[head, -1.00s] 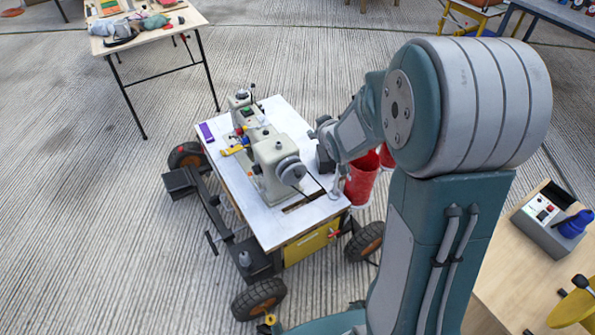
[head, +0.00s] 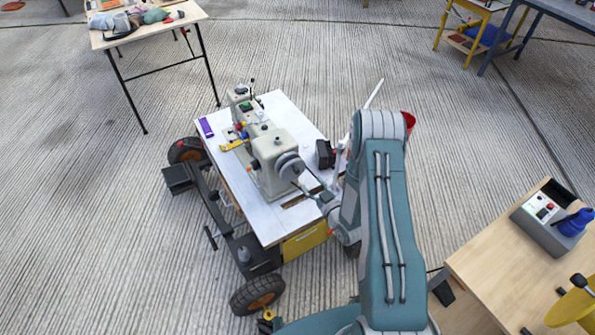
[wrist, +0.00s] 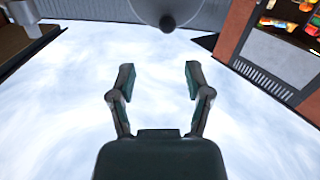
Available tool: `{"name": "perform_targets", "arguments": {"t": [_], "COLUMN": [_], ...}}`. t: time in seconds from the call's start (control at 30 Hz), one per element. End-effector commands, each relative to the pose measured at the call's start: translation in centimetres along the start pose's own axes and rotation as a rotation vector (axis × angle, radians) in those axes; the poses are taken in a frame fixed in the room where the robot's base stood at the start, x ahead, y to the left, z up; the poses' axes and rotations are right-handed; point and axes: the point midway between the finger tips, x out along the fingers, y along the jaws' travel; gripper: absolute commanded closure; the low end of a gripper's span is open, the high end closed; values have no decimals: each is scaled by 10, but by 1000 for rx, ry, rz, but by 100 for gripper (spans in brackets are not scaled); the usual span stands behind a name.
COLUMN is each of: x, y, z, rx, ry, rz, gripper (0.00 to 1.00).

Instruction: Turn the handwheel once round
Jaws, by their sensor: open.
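The handwheel (head: 289,166) is a grey disc on the near end of a beige sewing machine (head: 264,150). The machine stands on a white-topped wheeled cart (head: 222,170). My gripper (head: 307,188) is low over the cart top, just right of and nearer than the handwheel. In the wrist view my gripper (wrist: 159,80) is open, with nothing between its two fingers. A round grey part, apparently the handwheel (wrist: 167,10), is cut off by the top edge, beyond the fingertips and apart from them. My arm hides part of the cart's right side.
A dark box (head: 325,154) and a pale rod (head: 374,93) are right of the machine. A purple item (head: 206,128) lies at the cart's left corner. A wooden table (head: 490,262) with a control box stands at the right. Another cluttered table (head: 150,30) stands back left.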

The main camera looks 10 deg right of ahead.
Motion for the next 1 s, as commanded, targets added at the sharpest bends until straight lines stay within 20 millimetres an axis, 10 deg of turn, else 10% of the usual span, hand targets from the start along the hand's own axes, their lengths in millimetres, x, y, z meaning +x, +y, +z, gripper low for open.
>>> {"name": "perform_targets", "arguments": {"t": [0.33,1.0], "x": [-11,88], "y": [-12,-11], "z": [19,13], "rx": [32,33], "ry": [69,66], "rz": [3,4], "gripper": [36,36]}}
